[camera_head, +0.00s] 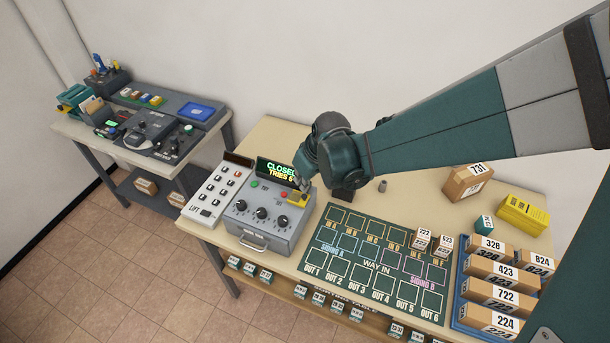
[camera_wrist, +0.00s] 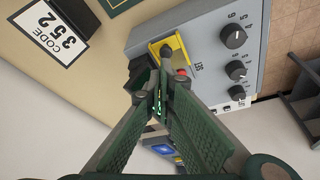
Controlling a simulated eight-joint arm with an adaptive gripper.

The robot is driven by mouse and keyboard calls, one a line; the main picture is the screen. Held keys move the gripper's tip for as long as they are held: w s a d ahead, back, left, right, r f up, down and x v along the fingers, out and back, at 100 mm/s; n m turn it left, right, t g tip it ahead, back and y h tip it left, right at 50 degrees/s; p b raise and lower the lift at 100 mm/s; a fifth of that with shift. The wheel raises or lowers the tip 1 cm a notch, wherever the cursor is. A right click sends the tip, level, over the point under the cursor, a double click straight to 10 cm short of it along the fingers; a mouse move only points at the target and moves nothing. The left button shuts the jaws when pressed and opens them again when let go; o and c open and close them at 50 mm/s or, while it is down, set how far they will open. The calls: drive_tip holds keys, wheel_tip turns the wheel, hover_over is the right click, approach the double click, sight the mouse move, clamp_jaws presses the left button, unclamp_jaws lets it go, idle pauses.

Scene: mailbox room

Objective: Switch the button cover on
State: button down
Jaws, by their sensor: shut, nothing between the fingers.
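A grey control box (camera_head: 255,232) stands on the table in the head view, with three dark knobs and a lit sign reading "CLOSED" above a "TRIES" line. A yellow part, apparently the button cover (camera_head: 291,199), is at its upper right, partly hidden by my arm. In the wrist view the yellow cover (camera_wrist: 157,44) shows with a dark round part on it, beside a red button (camera_wrist: 181,72). My gripper (camera_wrist: 160,88) is shut and empty, its tips close to the cover; I cannot tell whether they touch it. In the head view my gripper (camera_head: 302,186) is over the box's upper right corner.
A white keypad panel (camera_head: 212,193) stands left of the box. A marked board (camera_head: 372,262) and several numbered parcels (camera_head: 490,291) are to the right. A second table is at the far left.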

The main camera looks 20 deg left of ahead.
drive_tip(key=p+v, duration=0.3)
drive_tip(key=v, duration=0.5)
drive_tip(key=shift+r+p, duration=0.2)
drive_tip(key=shift+p, duration=0.1)
drive_tip(key=d+r+m+t+h+b, duration=0.1)
drive_tip(key=d+r+m+t+b, duration=0.15)
drive_tip(key=d, duration=1.05)
drive_tip(key=d+r+m+t+b, duration=0.1)
drive_tip(key=d+r+m+b, duration=0.25)
drive_tip(key=d, duration=0.95)
drive_tip(key=s+d+m+t+h+b, duration=0.1)
drive_tip(key=s+d+m+b, duration=0.1)
drive_tip(key=s+d, duration=0.4)
drive_tip(key=s+d+f+m+t+h+b, duration=0.1)
drive_tip(key=s+d+m+b, duration=0.2)
drive_tip(key=d, duration=1.1)
drive_tip(key=s+m, duration=0.1)
drive_tip(key=s, duration=0.2)
drive_tip(key=shift+f+m+h, duration=0.2)
drive_tip(key=shift+m+h, duration=0.1)
drive_tip(key=shift+s+d, duration=0.1)
drive_tip(key=shift+s, duration=0.05)
idle(1.0)
